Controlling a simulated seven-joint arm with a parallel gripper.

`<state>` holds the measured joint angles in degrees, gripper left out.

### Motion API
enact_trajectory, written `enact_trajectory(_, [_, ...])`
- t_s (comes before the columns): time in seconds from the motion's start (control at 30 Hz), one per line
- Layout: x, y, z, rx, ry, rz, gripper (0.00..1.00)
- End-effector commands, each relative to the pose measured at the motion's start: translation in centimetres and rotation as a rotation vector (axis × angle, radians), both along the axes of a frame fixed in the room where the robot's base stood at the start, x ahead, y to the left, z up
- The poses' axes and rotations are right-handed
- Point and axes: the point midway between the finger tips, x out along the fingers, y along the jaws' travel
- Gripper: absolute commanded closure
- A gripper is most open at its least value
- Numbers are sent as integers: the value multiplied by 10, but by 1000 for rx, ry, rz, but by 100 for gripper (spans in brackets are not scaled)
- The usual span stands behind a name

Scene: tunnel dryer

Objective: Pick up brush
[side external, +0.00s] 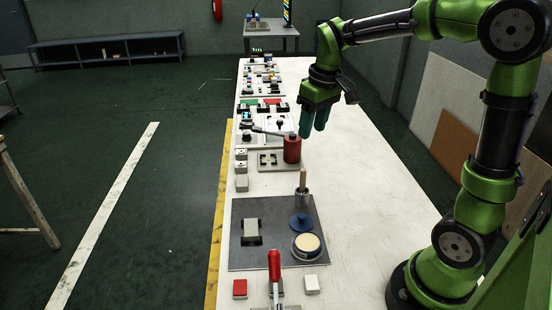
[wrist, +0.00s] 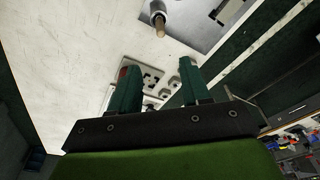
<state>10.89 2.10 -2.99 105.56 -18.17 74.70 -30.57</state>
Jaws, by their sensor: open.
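A wooden handle (side external: 302,180), which looks like the brush, stands upright in a small grey metal cup (side external: 301,198) on the dark grey mat. Its lower end is hidden in the cup. The handle (wrist: 159,24) also shows at the top of the wrist view, beyond the fingertips. My gripper (side external: 314,132) points down over the white table, farther back than the cup and above it. Its two teal fingers are apart with nothing between them. In the wrist view my gripper (wrist: 162,72) is open, and the handle is apart from it.
A red cylinder (side external: 292,150) stands close to my fingers in the picture. A dark mat (side external: 255,208) holds a blue knobbed disc (side external: 301,222), a round cream-topped dish (side external: 307,243) and a grey block (side external: 251,231). The table's right side (side external: 360,210) is clear.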

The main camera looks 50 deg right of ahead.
Motion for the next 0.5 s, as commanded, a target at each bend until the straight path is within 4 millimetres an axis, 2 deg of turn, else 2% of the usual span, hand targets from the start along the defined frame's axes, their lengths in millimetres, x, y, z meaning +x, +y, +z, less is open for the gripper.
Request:
enact_trajectory(0.07, [2,-2,10,-17,3,56,53])
enact_trajectory(0.17, [0,-1,3,-16,17,90,53])
enact_trajectory(0.27, [1,0,-13,-15,20,93,53])
enact_trajectory(0.5, [9,1,-66,-15,20,92,53])
